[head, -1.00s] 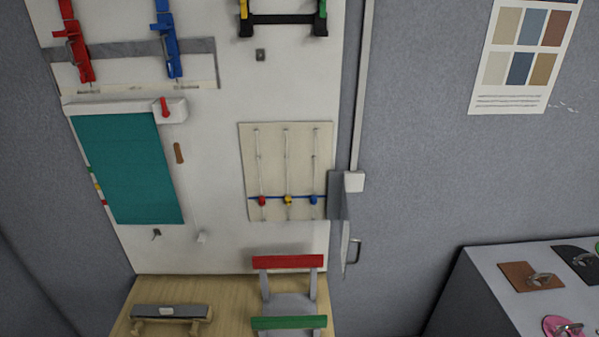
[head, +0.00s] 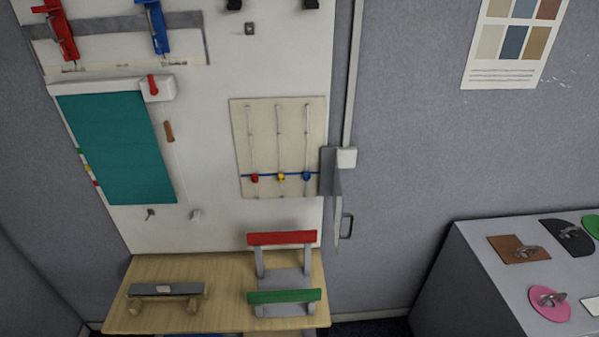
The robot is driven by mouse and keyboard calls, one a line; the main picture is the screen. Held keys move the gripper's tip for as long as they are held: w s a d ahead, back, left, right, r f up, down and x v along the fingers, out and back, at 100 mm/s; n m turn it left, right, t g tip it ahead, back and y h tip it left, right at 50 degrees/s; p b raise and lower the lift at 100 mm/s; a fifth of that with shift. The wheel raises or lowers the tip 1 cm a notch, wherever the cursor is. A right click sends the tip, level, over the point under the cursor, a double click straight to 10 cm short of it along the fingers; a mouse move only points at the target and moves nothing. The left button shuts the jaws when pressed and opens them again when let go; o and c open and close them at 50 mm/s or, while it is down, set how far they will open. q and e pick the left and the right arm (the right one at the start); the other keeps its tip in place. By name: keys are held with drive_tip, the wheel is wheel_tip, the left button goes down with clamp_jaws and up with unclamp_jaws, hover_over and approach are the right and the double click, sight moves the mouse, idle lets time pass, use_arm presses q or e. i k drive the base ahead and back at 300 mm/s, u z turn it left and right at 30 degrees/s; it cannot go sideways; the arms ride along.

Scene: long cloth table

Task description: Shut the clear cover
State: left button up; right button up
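What looks like the clear cover (head: 338,218) stands out from the wall beside the right edge of the white board, seen nearly edge-on, so it appears open. A grey handle (head: 347,226) is on it. Above it are a grey plate (head: 328,171) and a small white box (head: 347,157), where a vertical conduit ends. What lies behind the cover is hard to make out. Neither of my grippers is in the head view.
A cream panel (head: 240,145) with three strings and coloured beads is left of the cover. Below, a wooden table (head: 215,317) holds a red-and-green rack (head: 284,296) and a grey-topped block (head: 164,289). A grey cabinet (head: 463,280) with handled plates stands at right.

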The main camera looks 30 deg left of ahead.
sight(329, 185)
drive_tip(key=z, duration=1.2)
drive_tip(key=i, duration=1.2)
drive_tip(key=u, duration=3.1)
